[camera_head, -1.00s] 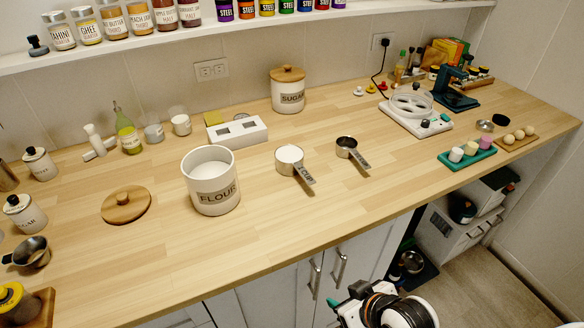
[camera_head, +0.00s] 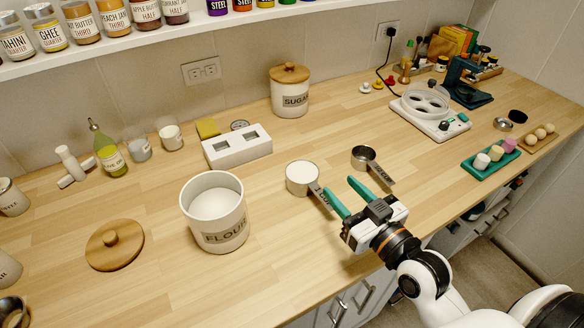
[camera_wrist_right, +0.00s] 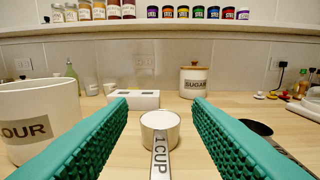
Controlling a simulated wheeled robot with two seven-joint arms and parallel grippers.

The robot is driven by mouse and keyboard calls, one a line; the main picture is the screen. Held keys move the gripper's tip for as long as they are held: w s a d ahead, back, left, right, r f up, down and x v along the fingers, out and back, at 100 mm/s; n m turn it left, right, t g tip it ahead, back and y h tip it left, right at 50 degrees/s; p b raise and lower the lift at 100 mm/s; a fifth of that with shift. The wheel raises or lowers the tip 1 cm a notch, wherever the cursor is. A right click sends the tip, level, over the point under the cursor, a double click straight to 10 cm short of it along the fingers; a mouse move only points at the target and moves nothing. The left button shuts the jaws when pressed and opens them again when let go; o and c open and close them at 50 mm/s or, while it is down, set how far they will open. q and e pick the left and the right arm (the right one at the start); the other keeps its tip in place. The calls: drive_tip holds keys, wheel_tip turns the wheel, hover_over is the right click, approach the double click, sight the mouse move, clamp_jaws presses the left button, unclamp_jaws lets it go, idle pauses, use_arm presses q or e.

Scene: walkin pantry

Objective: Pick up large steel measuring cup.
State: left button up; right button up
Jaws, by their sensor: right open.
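A steel measuring cup (camera_head: 302,178) filled with white powder stands upright on the wooden counter, right of the flour canister. Its handle, labelled "1 CUP", points toward my right gripper (camera_head: 339,186). In the right wrist view the cup (camera_wrist_right: 160,121) is centred ahead, with its handle pointing back between the fingers. My right gripper (camera_wrist_right: 161,104) is open and empty, with teal fingers spread either side of the handle line. A smaller steel cup (camera_head: 363,157) with a dark inside stands to the right of the first. My left gripper is not in view.
The open flour canister (camera_head: 218,229) stands left of the cup, and a wooden lid (camera_head: 115,243) lies further left. A white block with square openings (camera_head: 237,148) and a lidded sugar canister (camera_head: 290,98) stand behind. A teal tray (camera_head: 484,170) is at right.

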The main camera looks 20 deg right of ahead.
drive_tip(key=f, duration=0.1)
drive_tip(key=b, duration=0.2)
approach(312, 184)
drive_tip(key=shift+s+d+f, duration=0.15)
drive_tip(key=shift+s+f, duration=0.25)
drive_tip(key=shift+f, duration=0.05)
drive_tip(key=shift+w+r+p, duration=0.3)
drive_tip(key=shift+w+p, duration=0.2)
drive_tip(key=shift+w, duration=0.05)
drive_tip(key=shift+w+f, duration=0.1)
drive_tip(key=shift+w, duration=0.35)
drive_tip(key=shift+w+a, duration=0.25)
drive_tip(key=shift+w, duration=0.05)
drive_tip(key=w, duration=0.3)
drive_tip(key=w+p, duration=0.1)
drive_tip(key=w, duration=0.1)
drive_tip(key=shift+a, duration=0.4)
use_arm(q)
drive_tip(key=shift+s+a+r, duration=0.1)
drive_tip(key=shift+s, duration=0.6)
use_arm(e)
drive_tip(key=shift+c, duration=0.5)
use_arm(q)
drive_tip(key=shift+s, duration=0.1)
use_arm(e)
clamp_jaws()
